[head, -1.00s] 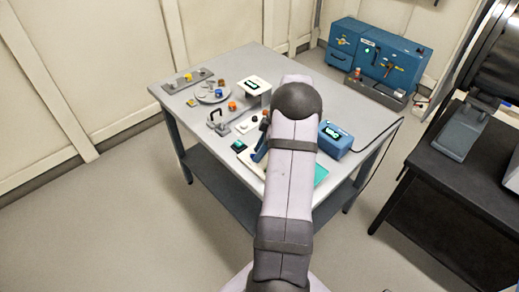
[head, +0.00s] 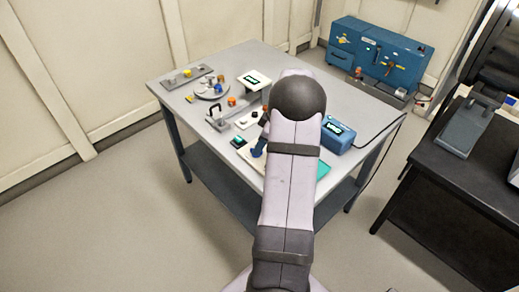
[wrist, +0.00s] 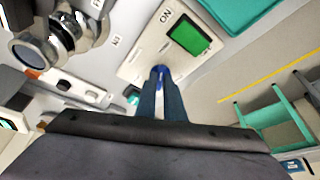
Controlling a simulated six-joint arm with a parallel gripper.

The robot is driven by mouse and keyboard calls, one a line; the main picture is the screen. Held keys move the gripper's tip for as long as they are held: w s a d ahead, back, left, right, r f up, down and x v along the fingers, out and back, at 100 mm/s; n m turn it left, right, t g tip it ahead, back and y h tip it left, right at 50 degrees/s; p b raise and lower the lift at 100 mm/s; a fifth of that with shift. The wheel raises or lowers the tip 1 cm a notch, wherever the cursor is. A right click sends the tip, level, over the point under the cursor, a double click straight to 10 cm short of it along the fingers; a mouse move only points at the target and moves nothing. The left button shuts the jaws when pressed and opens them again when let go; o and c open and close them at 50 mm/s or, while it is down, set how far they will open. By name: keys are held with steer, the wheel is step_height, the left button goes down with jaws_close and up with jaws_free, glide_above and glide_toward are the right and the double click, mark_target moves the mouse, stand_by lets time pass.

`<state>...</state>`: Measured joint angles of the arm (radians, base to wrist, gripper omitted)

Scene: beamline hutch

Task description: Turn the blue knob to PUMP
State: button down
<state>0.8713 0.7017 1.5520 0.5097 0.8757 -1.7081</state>
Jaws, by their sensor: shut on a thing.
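The blue knob (wrist: 161,71) shows at the fingertips in the wrist view. My gripper (wrist: 163,84) is shut on it, and its dark fingers cover most of it. I cannot read a PUMP label or the knob's pointer.
The grey table (head: 190,125) holds a round fixture (head: 212,90), a white stand (head: 255,80) and a blue box with a screen (head: 337,136). In the wrist view, metal cylindrical parts (wrist: 50,45) stand close at the upper left. A dark bench (head: 440,180) is at right.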

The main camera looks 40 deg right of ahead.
steer(key=shift+r, duration=0.1)
steer(key=c, duration=1.9)
jaws_free()
steer(key=shift+o, duration=0.2)
steer(key=b+v, duration=0.1)
steer(key=v, duration=0.6)
steer(key=shift+r+b, duration=0.15)
steer(key=shift+b, duration=0.15)
